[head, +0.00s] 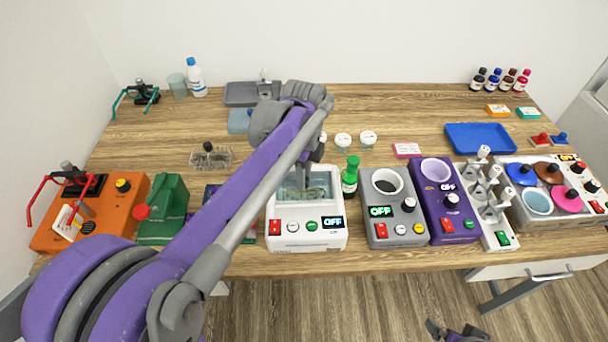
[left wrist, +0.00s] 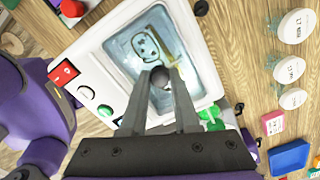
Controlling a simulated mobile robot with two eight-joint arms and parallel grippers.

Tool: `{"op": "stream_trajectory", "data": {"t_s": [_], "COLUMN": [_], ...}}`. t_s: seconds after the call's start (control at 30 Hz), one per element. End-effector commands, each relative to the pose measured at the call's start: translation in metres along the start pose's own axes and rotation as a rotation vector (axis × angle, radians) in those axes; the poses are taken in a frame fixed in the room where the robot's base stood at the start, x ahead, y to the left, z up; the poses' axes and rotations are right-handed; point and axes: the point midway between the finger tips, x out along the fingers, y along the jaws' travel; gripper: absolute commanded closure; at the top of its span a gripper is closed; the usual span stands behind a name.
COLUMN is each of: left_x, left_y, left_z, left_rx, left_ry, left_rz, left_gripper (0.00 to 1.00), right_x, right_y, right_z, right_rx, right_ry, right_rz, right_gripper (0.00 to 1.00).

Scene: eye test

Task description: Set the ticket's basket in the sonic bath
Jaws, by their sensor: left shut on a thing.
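The sonic bath (head: 280,238) is the white box with a water-filled basin at the front centre; its display reads OFF. In the left wrist view its white housing (left wrist: 97,62) surrounds the bluish basin. My left gripper (head: 304,184) is over the basin, and in its own wrist view (left wrist: 160,84) it is shut on the dark round knob of a basket (left wrist: 160,74). Most of this basket is hidden or faint against the basin, so its depth is unclear. Another wire basket (head: 211,158) with a black knob stands on the table, left. A pink ticket (head: 407,150) lies right of centre. My right gripper (head: 455,332) shows only partly, low over the floor.
A green-capped bottle (head: 350,178) stands close to the bath's right side. A grey device (head: 395,232) and a purple device (head: 450,228) follow on the right. Small white-lidded jars (head: 343,140) stand behind. A blue tray (head: 480,138) is at the back right.

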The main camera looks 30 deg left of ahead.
Motion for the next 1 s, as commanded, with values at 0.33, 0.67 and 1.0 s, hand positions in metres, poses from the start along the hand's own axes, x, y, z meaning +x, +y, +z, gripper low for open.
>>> {"op": "stream_trajectory", "data": {"t_s": [0.33, 0.67, 1.0], "left_x": [0.0032, 0.0031, 0.0031], "left_y": [-0.0001, 0.0000, 0.0000], "left_z": [0.0000, 0.0000, 0.0000], "left_rx": [0.000, 0.000, 0.000], "left_ry": [0.000, 0.000, 0.000], "left_rz": [0.000, 0.000, 0.000], "left_gripper": [0.56, 0.36, 0.16], "right_x": [0.0016, 0.0016, 0.0016], "right_y": [0.0000, 0.0000, 0.0000], "right_z": [0.0016, 0.0015, 0.0015], "right_rx": [0.000, 0.000, 0.000], "right_ry": [-0.001, -0.001, -0.001], "right_rz": [0.000, 0.000, 0.000], "right_gripper": [0.00, 0.00, 0.00]}}
